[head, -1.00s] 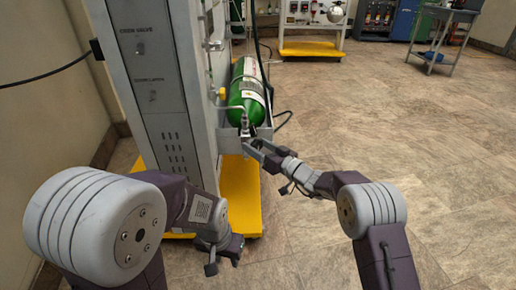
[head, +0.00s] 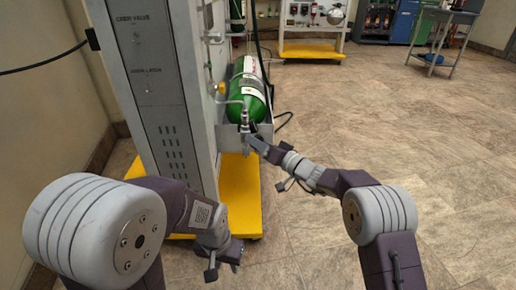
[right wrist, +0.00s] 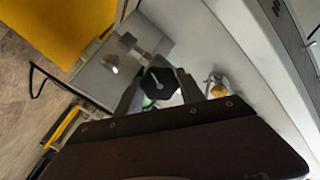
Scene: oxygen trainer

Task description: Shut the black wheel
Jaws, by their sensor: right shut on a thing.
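The black wheel (right wrist: 160,83) is a dark, many-sided knob with a pale mark on its face, seen in the right wrist view. My right gripper (right wrist: 159,92) has one finger on each side of it and is shut on it. In the head view my right gripper (head: 252,142) is at the front end of the green cylinder (head: 247,92), just below its metal fitting; the wheel is hard to make out there. My left gripper (head: 222,262) is low, beside the yellow base, away from the wheel; its fingers are not clear.
A tall grey cabinet (head: 165,100) stands left of the cylinder on a yellow base (head: 240,190). A thin bent pipe and a yellow knob (head: 221,88) are close to the cylinder. Black hose hangs behind it. The tiled floor (head: 400,130) to the right is clear.

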